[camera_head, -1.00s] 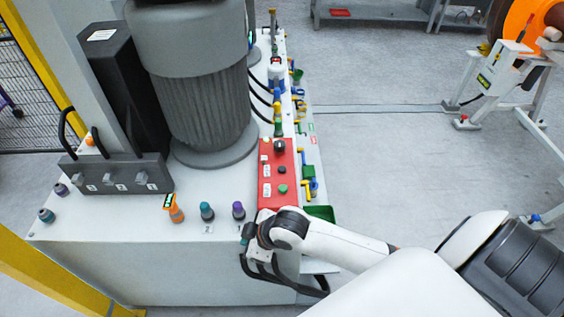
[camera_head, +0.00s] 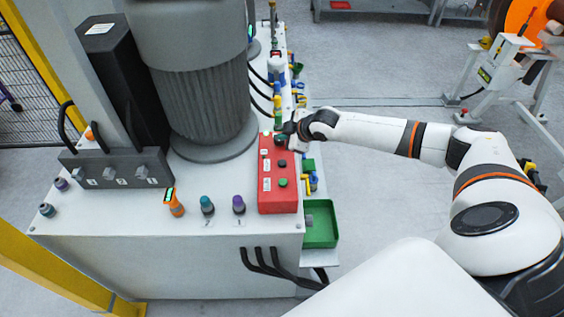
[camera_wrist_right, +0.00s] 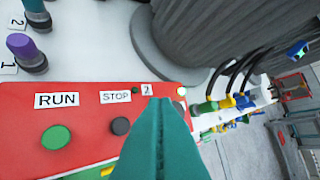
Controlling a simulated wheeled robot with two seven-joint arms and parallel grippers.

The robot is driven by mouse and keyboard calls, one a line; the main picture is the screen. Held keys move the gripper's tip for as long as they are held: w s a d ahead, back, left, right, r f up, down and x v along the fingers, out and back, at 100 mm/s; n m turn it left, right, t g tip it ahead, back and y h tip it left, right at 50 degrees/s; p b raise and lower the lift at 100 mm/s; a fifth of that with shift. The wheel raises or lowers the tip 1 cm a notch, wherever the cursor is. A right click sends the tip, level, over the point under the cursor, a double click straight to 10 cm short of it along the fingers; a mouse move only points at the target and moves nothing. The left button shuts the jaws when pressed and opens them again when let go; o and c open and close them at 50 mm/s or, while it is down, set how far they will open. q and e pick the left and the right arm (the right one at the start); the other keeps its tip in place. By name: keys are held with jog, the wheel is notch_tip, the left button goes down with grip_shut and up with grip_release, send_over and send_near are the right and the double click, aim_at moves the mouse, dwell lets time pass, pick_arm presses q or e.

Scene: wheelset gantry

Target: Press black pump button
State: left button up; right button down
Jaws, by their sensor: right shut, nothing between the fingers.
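The red control panel (camera_head: 277,201) lies on the white cabinet top. It carries a black button (camera_head: 282,163) and a green button (camera_head: 283,183). In the right wrist view the black button (camera_wrist_right: 121,126) is beside a STOP label, and the green button (camera_wrist_right: 56,137) is beside a RUN label. My right gripper (camera_head: 287,130) is over the far end of the panel, past the black button. Its teal fingers (camera_wrist_right: 160,105) are shut and empty, and hide part of the panel. Contact cannot be told. My left gripper is not in view.
A large grey motor (camera_head: 203,105) stands left of the panel. Several coloured knobs (camera_head: 207,205) are along the front of the cabinet top. A green tray (camera_head: 320,233) is at the panel's right, and coloured valves line the cabinet's right edge. Floor to the right is open.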

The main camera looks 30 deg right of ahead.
jog(key=shift+f, duration=0.2)
jog(key=b, duration=0.7)
send_over(285, 165)
notch_tip(285, 165, down, 7)
jog(key=shift+a+r, duration=0.1)
jog(key=shift+r, duration=0.05)
jog(key=shift+f, duration=0.9)
jog(key=shift+f, duration=0.1)
dwell(0.7)
jog(key=shift+f, duration=0.3)
jog(key=shift+f+b, duration=0.4)
jog(key=shift+f, duration=0.1)
dwell(0.6)
dwell(0.4)
jog(key=shift+r+p, duration=0.9)
jog(key=shift+p, duration=0.05)
jog(key=shift+r, duration=0.1)
